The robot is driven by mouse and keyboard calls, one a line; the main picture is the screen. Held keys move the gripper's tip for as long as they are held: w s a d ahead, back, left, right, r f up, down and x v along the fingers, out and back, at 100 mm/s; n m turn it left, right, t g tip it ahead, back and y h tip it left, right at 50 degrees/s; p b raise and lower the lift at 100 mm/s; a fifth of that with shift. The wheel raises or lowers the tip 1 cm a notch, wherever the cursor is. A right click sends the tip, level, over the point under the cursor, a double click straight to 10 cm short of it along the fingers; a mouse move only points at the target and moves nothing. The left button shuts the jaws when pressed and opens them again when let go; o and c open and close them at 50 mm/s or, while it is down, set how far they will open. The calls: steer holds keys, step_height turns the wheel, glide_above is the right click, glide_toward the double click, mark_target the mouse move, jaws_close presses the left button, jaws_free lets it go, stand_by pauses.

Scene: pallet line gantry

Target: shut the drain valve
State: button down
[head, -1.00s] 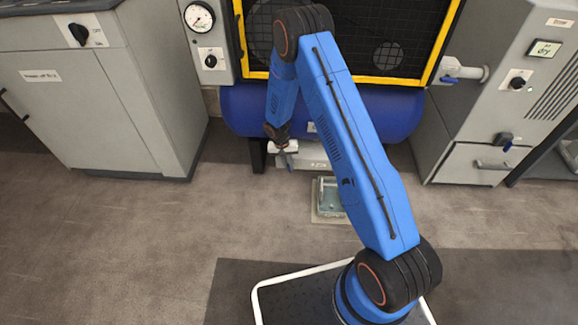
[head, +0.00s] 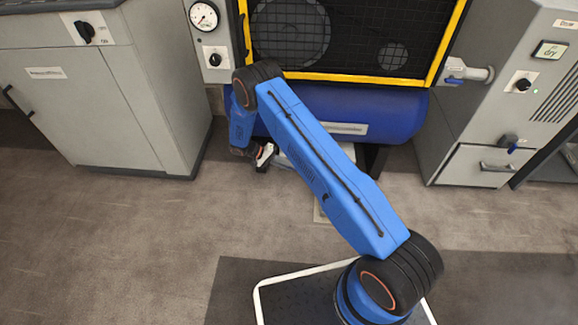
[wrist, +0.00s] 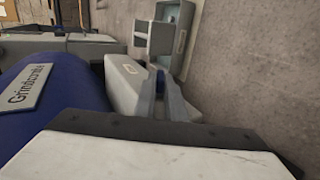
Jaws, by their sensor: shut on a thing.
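My gripper (wrist: 163,92) is at the lower front of the blue tank (wrist: 60,85), and its two fingers are close together. A small dark blue piece (wrist: 152,76) shows at the fingertips; I take it for the drain valve's handle, held between them. The valve body and the handle's angle are mostly hidden. A pale grey box (wrist: 123,85) sits beside the fingers, under the tank. In the head view my gripper (head: 262,166) is low at the tank's left end, and the valve cannot be made out there.
A green-lined tray (wrist: 178,15) stands on the floor close by. A grey cabinet (head: 105,110) is at the left. At the right, another cabinet (head: 485,110) has a blue-levered pipe valve (head: 455,79) and a blue-handled fitting (head: 510,145).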

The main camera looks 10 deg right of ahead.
steer(key=h, duration=0.1)
steer(key=f+g+h, duration=0.1)
steer(key=h, duration=0.1)
steer(key=shift+a, duration=0.2)
steer(key=shift+f+g+h, duration=0.2)
steer(key=shift+g+h, duration=0.3)
steer(key=shift+h, duration=0.9)
steer(key=c, duration=1.8)
jaws_free()
